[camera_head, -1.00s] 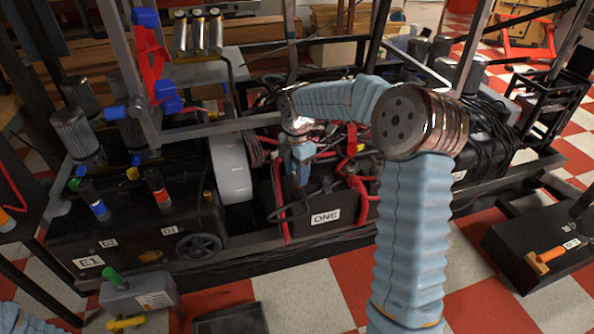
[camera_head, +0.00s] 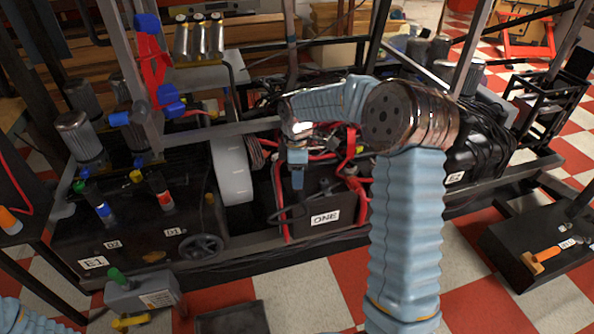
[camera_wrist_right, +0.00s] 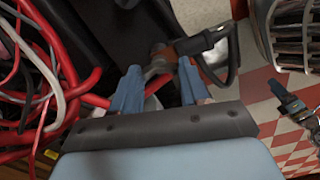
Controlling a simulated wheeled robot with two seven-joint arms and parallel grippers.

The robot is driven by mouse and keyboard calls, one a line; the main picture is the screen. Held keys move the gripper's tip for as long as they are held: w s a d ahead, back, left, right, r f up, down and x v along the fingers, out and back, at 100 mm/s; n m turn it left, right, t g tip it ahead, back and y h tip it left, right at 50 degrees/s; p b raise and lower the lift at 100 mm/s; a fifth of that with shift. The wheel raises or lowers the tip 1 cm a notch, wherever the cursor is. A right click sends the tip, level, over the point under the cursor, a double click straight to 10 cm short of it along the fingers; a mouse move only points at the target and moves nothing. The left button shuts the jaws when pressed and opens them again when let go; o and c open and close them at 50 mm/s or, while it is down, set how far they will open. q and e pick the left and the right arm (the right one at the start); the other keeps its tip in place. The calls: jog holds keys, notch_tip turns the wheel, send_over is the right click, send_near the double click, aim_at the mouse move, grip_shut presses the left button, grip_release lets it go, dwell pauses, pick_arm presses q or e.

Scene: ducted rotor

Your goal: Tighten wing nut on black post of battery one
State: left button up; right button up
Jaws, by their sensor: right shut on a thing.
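Battery one (camera_head: 300,222) is a black box labelled ONE in the middle of the frame in the head view. My right gripper (camera_head: 297,181) points down at its top left part. In the right wrist view the blue fingers of this gripper (camera_wrist_right: 160,80) are shut on a small greyish metal piece (camera_wrist_right: 157,68), seemingly the wing nut, beside a copper-brown fitting and a black cable (camera_wrist_right: 207,40). The fingers and nut are too small in the head view to show the grip. The black post itself is mostly hidden. My left gripper is not in view; only a bit of blue arm shows at lower left.
Red cables (camera_wrist_right: 75,75) crowd the left of the wrist view and the battery's right side. A metal frame rail (camera_head: 290,251) runs in front of the battery. A grey ribbed part (camera_wrist_right: 290,35) stands right of the gripper. Checkered floor lies in front.

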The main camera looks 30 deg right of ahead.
jog(key=m+p, duration=0.1)
jog(key=m, duration=0.2)
jog(key=shift+r+m, duration=0.15)
jog(key=shift+m, duration=0.25)
jog(key=m, duration=0.3)
jog(key=shift+m+p, duration=0.3)
jog(key=m, duration=0.4)
jog(key=shift+w+p, duration=0.1)
jog(key=shift+p, duration=0.25)
jog(key=shift+m+p, duration=0.3)
jog(key=shift+m, duration=1.5)
jog(key=shift+d, duration=0.1)
jog(key=o, duration=1.1)
jog(key=shift+c, duration=0.2)
notch_tip(320, 180, up, 14)
jog(key=p, duration=0.1)
